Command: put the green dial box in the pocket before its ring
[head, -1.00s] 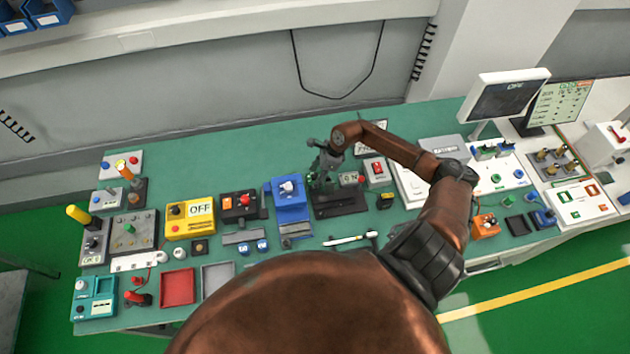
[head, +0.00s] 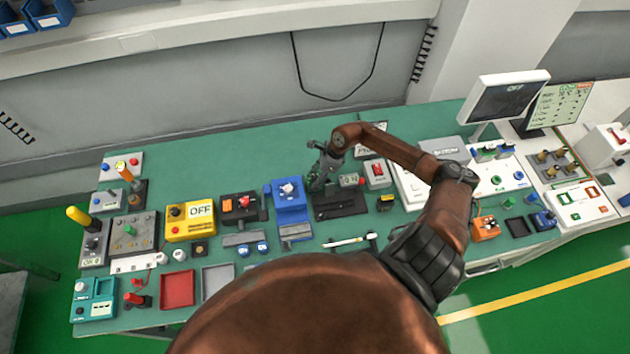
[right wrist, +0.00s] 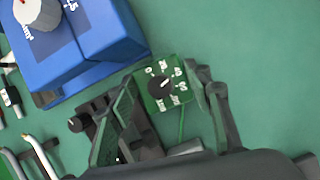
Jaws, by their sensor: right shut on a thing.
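The green dial box (right wrist: 165,86) has a black knob and white numbers on its face. In the right wrist view it sits between the two fingertips of my right gripper (right wrist: 163,108), which is shut on it. In the head view my right gripper (head: 322,174) is just right of the blue box, over the back of a black base; the dial box is too small there to make out clearly. I cannot tell which pocket and ring belong to the box. My left gripper is not in view.
The blue box (head: 289,199) with a white knob stands close left of my gripper. A black base (head: 342,205) lies just below it. A red-switch box (head: 377,174) stands to the right. Green table shows bare behind the gripper and right of it in the wrist view.

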